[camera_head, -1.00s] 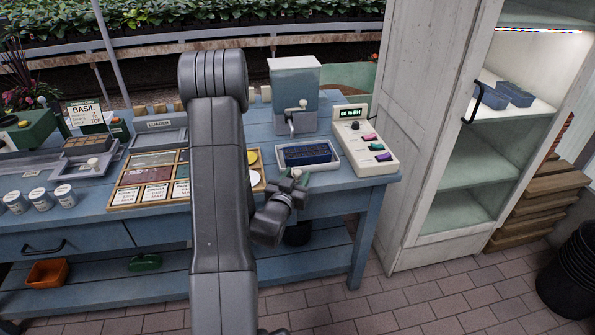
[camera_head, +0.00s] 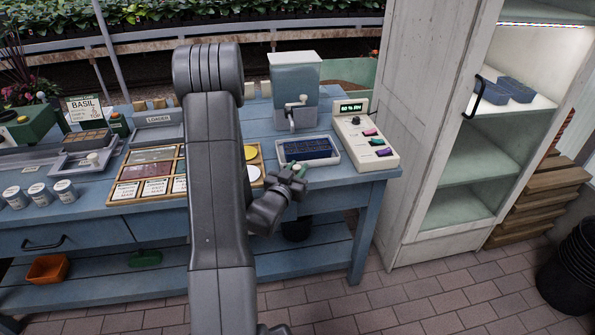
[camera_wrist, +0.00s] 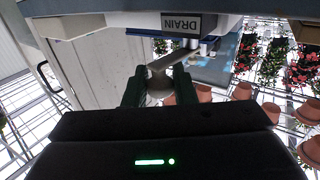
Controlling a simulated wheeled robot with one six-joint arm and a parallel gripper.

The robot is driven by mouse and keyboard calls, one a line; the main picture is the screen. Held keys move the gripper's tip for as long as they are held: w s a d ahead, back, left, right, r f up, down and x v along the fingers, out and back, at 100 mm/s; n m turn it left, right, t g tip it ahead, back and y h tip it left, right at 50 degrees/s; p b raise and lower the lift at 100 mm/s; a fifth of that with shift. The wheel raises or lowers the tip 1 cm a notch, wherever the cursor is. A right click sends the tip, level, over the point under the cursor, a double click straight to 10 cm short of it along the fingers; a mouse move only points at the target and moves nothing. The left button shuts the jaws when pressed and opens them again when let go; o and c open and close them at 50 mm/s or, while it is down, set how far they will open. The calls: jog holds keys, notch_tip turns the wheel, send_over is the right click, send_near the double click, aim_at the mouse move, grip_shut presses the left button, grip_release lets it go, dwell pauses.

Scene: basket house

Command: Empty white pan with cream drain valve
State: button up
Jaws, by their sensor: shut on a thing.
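The white pan (camera_head: 318,164) sits on the right part of the blue bench, with a dark blue cell tray (camera_head: 308,149) in it. The cream drain valve (camera_wrist: 165,62) shows in the wrist view below an upside-down DRAIN label (camera_wrist: 181,23). My gripper (camera_head: 297,171) is at the bench's front edge, just in front of the pan. Its dark green fingers show in the wrist view (camera_wrist: 160,82), shut on the valve's handle. In the head view the gripper mostly hides the valve. Water in the pan cannot be made out.
A dispenser (camera_head: 295,85) stands behind the pan and a control box (camera_head: 365,138) stands right of it. A divided wooden tray (camera_head: 150,172) of cards lies to the left. An open white cabinet (camera_head: 430,120) stands to the right. The floor before the bench is clear.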

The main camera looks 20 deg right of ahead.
jog(key=shift+w+a+m+g+h+b, duration=0.1)
jog(key=shift+a+m+g+h+b, duration=0.2)
jog(key=shift+m+g+h, duration=0.3)
jog(key=shift+w+a+m+g+h+b, duration=0.15)
jog(key=shift+m+g+h+b, duration=0.2)
jog(key=shift+m+g, duration=0.35)
jog(key=shift+s, duration=0.1)
jog(key=o, duration=0.9)
jog(key=shift+o, duration=0.2)
jog(key=b+v, duration=0.1)
jog(key=v, duration=1.3)
